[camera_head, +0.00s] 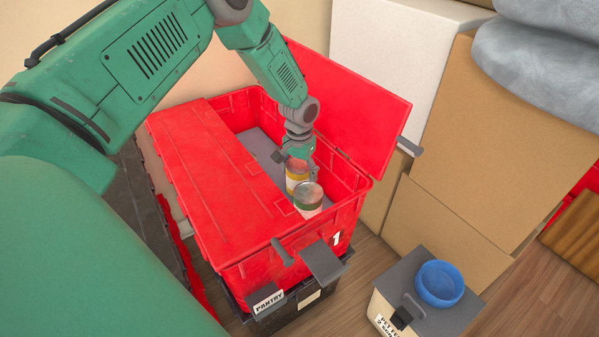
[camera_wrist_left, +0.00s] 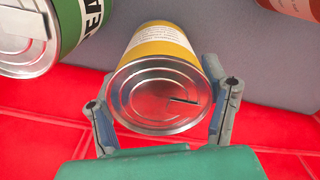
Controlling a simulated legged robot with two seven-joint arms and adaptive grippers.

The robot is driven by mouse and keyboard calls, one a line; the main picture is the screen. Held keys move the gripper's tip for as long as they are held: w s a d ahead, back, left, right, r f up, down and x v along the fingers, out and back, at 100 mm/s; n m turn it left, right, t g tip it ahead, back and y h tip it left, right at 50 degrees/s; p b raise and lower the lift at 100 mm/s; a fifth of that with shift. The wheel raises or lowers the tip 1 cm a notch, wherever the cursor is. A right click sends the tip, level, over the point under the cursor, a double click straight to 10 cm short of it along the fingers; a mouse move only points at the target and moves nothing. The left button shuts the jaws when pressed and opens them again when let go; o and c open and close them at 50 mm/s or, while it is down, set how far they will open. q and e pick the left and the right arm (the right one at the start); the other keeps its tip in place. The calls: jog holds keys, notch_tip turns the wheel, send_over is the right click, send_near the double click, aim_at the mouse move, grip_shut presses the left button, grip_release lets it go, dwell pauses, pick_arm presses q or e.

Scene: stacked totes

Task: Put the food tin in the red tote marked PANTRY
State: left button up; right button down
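The red tote (camera_head: 225,259) has a PANTRY label (camera_head: 268,302) at its front. Its right lid leaf (camera_head: 352,110) stands open and its left leaf (camera_head: 215,175) lies shut. My left gripper (camera_head: 300,162) reaches down into the open half. Its fingers are on both sides of a yellow tin (camera_head: 296,181) and appear to touch it; in the left wrist view the yellow tin (camera_wrist_left: 165,95) shows its metal lid towards me, between the fingers (camera_wrist_left: 162,85). I cannot tell whether it rests on the tote floor. My right gripper is not in view.
A green tin (camera_head: 309,199) stands close beside the yellow one, also in the wrist view (camera_wrist_left: 40,35). A red-labelled tin (camera_wrist_left: 295,8) shows at the wrist view's upper right. Cardboard boxes (camera_head: 480,150) stand right. A blue bowl (camera_head: 440,283) sits on a small grey-lidded bin (camera_head: 405,278).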

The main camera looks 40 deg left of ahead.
pick_arm(q)
jog(key=shift+o, duration=0.5)
jog(key=shift+r, duration=0.1)
jog(key=shift+r, duration=0.4)
notch_tip(320, 180, up, 11)
jog(key=p, duration=0.4)
jog(key=shift+r+p, duration=0.1)
jog(key=shift+p, duration=0.25)
